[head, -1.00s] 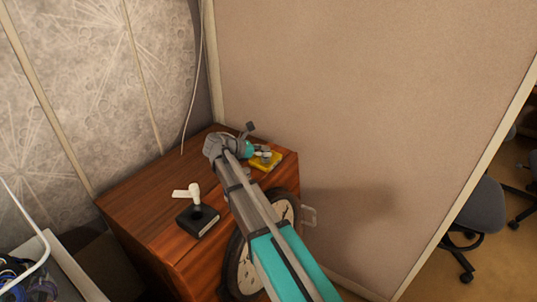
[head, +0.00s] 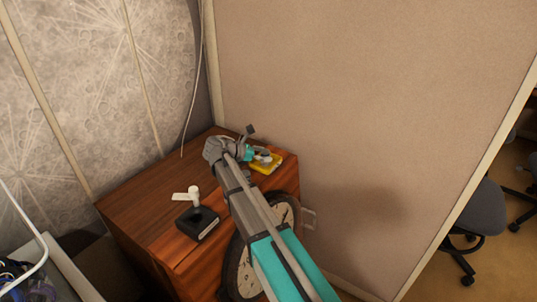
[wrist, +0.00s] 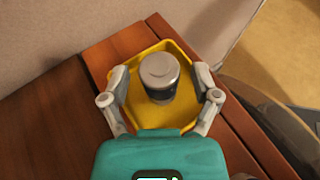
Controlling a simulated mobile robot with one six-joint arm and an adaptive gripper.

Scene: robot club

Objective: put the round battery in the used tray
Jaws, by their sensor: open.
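The round battery (wrist: 159,76), a short cylinder with a silver top and a dark band, stands upright in the yellow tray (wrist: 182,121) in the wrist view. My gripper (wrist: 160,92) is open, its two fingers apart on either side of the battery. In the head view my gripper (head: 262,157) is over the yellow tray (head: 265,168) at the right end of the wooden cabinet, and the arm hides part of this area.
The wooden cabinet top (head: 150,195) has free room at left. A beige partition (head: 360,120) rises close behind the tray. A wheel (head: 240,275) leans at the cabinet's front.

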